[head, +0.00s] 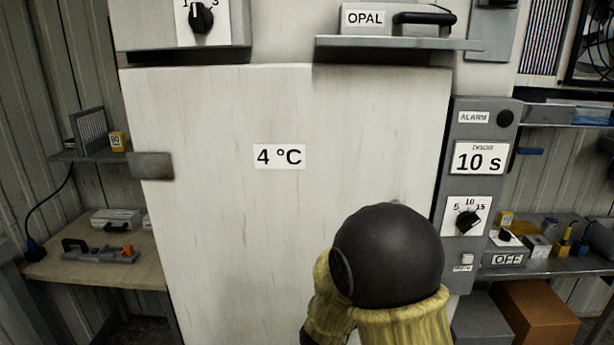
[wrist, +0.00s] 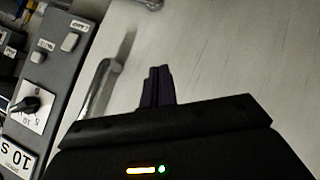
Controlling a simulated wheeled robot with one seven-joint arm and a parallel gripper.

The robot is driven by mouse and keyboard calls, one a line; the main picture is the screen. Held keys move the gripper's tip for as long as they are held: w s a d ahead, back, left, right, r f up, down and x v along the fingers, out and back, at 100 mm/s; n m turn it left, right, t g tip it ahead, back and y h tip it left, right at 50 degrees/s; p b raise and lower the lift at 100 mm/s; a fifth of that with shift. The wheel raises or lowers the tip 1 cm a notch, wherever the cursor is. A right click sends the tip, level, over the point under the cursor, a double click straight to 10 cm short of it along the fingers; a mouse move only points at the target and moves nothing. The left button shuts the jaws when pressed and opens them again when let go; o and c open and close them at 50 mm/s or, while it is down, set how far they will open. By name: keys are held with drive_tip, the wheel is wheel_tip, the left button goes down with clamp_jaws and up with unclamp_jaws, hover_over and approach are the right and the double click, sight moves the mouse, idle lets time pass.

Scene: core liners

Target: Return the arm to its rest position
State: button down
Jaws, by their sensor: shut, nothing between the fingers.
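My arm, with a black rounded joint and a yellow ribbed sleeve, rises in front of the lower right of a white door (head: 230,230) in the head view. The door bears a "4 °C" label (head: 279,156) and looks closed. My gripper is hidden in the head view. In the wrist view my gripper (wrist: 157,75) has its dark fingers together, with nothing between them. Beside it on the left is a metal bar handle (wrist: 97,92) on the pale door surface (wrist: 230,50). The fingers look apart from the handle.
A grey control panel (head: 477,140) with "ALARM", "10 s" and a dial stands right of the door. A shelf (head: 560,267) with small items is at the right. A wooden bench (head: 60,268) is at the left. An "OPAL" drawer ledge (head: 400,43) juts out above.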

drive_tip(key=s+d+r+m+g+y, duration=0.1)
drive_tip(key=s+d+g+y, duration=0.1)
drive_tip(key=s, duration=0.7)
drive_tip(key=s+d+r+m+g+y+p, duration=0.1)
drive_tip(key=s+d+r+m+g+y, duration=0.1)
drive_tip(key=s+g, duration=0.3)
drive_tip(key=s+d, duration=0.1)
drive_tip(key=s, duration=0.3)
drive_tip(key=shift+s+d+r+m+g, duration=0.25)
drive_tip(key=shift+s+d+m+g, duration=0.05)
drive_tip(key=shift+d, duration=0.1)
